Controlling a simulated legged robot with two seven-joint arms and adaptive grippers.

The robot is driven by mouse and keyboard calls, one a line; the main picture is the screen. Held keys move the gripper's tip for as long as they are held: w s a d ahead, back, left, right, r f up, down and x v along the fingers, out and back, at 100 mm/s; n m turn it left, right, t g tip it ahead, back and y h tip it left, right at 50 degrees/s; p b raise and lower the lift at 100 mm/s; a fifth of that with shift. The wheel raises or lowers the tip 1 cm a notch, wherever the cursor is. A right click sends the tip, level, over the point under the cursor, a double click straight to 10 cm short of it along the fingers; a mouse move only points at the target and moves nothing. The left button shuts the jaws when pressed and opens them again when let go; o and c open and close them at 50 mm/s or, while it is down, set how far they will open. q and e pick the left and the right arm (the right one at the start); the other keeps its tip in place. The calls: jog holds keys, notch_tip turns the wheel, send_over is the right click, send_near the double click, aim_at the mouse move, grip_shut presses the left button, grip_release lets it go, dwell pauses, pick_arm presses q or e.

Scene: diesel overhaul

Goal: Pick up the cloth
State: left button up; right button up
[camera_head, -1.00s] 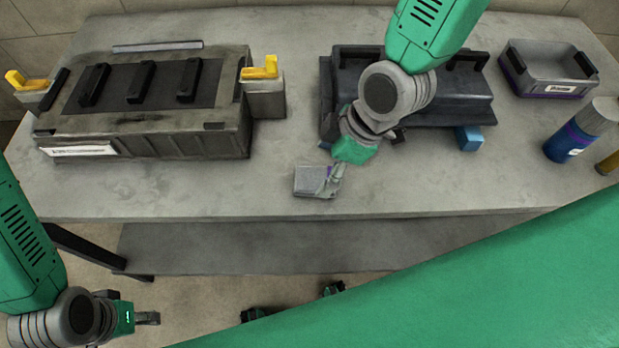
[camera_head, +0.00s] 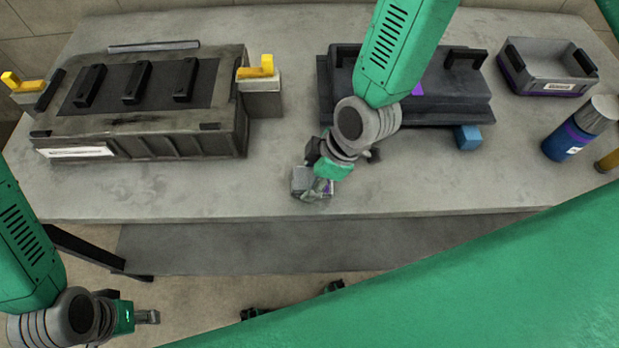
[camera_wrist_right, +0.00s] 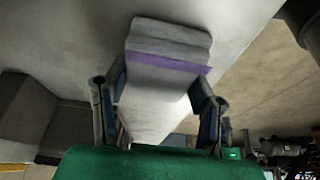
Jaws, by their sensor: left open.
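The cloth (camera_head: 299,181) is a small grey folded bundle near the table's front edge, partly hidden by my right gripper in the head view. In the right wrist view, the cloth (camera_wrist_right: 168,45) shows pale grey with a purple stripe. My right gripper (camera_head: 318,190) is down at the cloth. Its fingers (camera_wrist_right: 158,100) are apart, one on each side of the cloth; I cannot tell whether they touch it. My left gripper (camera_head: 150,317) is open and empty at the lower left, off the table's front edge and far from the cloth.
A worn dark engine cover (camera_head: 200,143) with black handles stands on the table (camera_head: 230,195) at left. A grey bin (camera_head: 548,87) and a blue bottle (camera_head: 570,138) are at right.

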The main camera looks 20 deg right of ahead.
aim_at(313, 178)
jog(key=shift+d, duration=0.25)
jog(key=c, duration=0.3)
jog(key=shift+d, duration=0.15)
jog(key=shift+c, duration=0.2)
jog(key=shift+w+a+r, duration=0.1)
jog(key=shift+a+r, duration=0.2)
jog(key=shift+r, duration=0.1)
notch_tip(313, 178, up, 9)
jog(key=shift+d+r, duration=0.1)
jog(key=shift+d, duration=0.05)
